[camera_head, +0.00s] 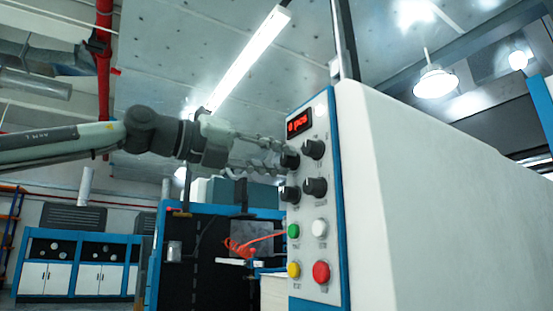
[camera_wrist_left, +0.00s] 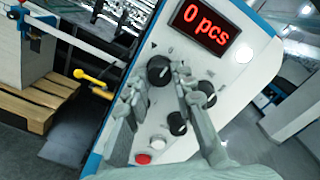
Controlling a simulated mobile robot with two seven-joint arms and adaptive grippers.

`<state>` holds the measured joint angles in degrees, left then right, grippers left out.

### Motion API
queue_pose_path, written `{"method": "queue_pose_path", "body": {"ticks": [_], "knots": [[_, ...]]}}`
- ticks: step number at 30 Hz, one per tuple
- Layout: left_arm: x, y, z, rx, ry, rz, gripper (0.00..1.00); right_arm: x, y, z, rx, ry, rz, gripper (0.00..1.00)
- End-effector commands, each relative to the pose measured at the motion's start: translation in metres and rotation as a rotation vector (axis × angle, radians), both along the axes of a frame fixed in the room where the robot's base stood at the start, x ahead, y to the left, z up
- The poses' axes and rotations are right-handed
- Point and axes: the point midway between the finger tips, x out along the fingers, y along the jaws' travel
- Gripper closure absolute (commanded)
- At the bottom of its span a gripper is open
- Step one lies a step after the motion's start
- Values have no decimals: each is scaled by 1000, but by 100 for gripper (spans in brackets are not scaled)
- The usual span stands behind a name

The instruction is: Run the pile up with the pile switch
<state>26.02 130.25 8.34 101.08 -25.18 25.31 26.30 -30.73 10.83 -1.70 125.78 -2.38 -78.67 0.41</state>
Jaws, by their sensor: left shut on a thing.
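The control panel (camera_head: 305,215) has several black knobs below a red-lit display (camera_head: 297,124) that reads "0 pcs" in the wrist view (camera_wrist_left: 203,27). My left gripper (camera_head: 285,156) comes in from the left and is shut on the upper left knob (camera_head: 291,161). In the left wrist view that knob (camera_wrist_left: 159,70) sits between the two fingertips (camera_wrist_left: 157,82). The upper right knob (camera_head: 314,149) is close beside the fingers. The lower left knob (camera_head: 290,194) and lower right knob (camera_head: 315,187) are free. Labels are too small to read, so I cannot tell which is the pile switch.
Green (camera_head: 293,231), white (camera_head: 319,228), yellow (camera_head: 293,270) and red (camera_head: 321,271) buttons lie below the knobs. The white machine housing (camera_head: 430,200) fills the right side. A wooden pallet (camera_wrist_left: 40,103) and a yellow handle (camera_wrist_left: 90,78) show left of the panel in the wrist view.

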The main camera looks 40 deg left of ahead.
Motion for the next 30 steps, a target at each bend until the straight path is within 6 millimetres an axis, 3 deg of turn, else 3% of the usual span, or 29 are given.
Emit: {"method": "queue_pose_path", "body": {"ticks": [19, 20, 21, 24, 30], "knots": [[0, 0, -1, -48, 22, -1, 100, -2, 2, -2, 6, 7, -6, 100], [0, 0, -1, -48, 22, -1, 72, -2, 2, -2, 6, 7, -7, 100], [0, 0, -1, -48, 22, -1, 67, -2, 2, -2, 6, 6, -6, 100], [0, 0, -1, -48, 22, -1, 55, -1, 2, -2, 6, 5, -6, 100], [0, 0, 0, -49, 21, -1, 54, 1, 2, -1, 6, 1, -6, 100]]}}
